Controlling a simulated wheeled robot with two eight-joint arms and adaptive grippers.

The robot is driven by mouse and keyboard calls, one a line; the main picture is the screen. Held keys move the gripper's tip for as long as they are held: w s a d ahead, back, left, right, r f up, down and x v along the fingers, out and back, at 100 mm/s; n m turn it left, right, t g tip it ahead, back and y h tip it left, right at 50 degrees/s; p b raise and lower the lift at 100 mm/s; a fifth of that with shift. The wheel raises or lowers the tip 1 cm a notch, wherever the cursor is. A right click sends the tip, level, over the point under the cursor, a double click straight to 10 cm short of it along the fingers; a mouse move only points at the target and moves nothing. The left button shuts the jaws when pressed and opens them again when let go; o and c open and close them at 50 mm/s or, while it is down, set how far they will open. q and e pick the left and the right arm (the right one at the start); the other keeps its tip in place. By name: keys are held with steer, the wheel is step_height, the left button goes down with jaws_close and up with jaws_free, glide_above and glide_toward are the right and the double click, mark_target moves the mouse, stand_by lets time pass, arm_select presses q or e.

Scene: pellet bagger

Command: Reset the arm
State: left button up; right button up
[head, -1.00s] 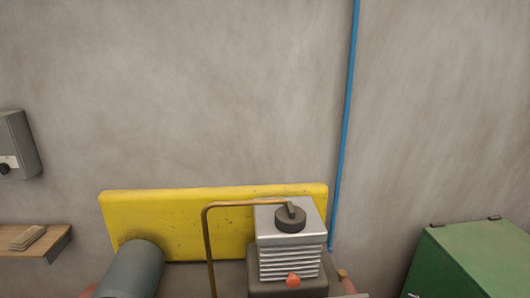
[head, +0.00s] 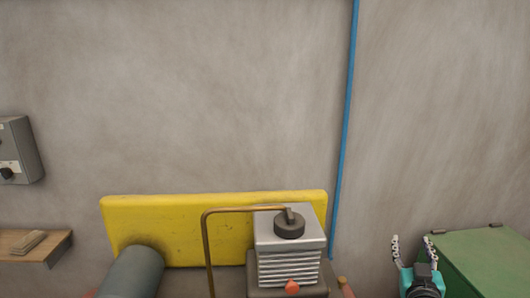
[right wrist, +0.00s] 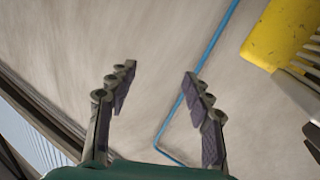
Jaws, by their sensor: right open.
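My right gripper (head: 416,243) stands at the lower right of the head view, fingers pointing up, in front of the left edge of the green cabinet (head: 492,255). In the right wrist view its two fingers (right wrist: 160,88) are spread apart with nothing between them. Behind them are the grey wall and the blue pipe (right wrist: 205,55). My left gripper is not in view.
A yellow panel (head: 180,222) with a grey finned unit (head: 289,262), a bent copper pipe (head: 208,250) and a grey cylinder (head: 133,275) fills the lower middle. A wooden shelf (head: 55,250) and a grey box (head: 22,150) are at left. The upper wall is clear.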

steer(key=s+a+f+n+g+y, duration=0.2)
steer(key=s+a+f+g+y, duration=0.4)
steer(key=s+a+f, duration=1.2)
steer(key=s+a+g, duration=0.1)
steer(key=g, duration=0.3)
steer(key=shift+s+a+f, duration=0.25)
steer(key=shift+s+a, duration=0.1)
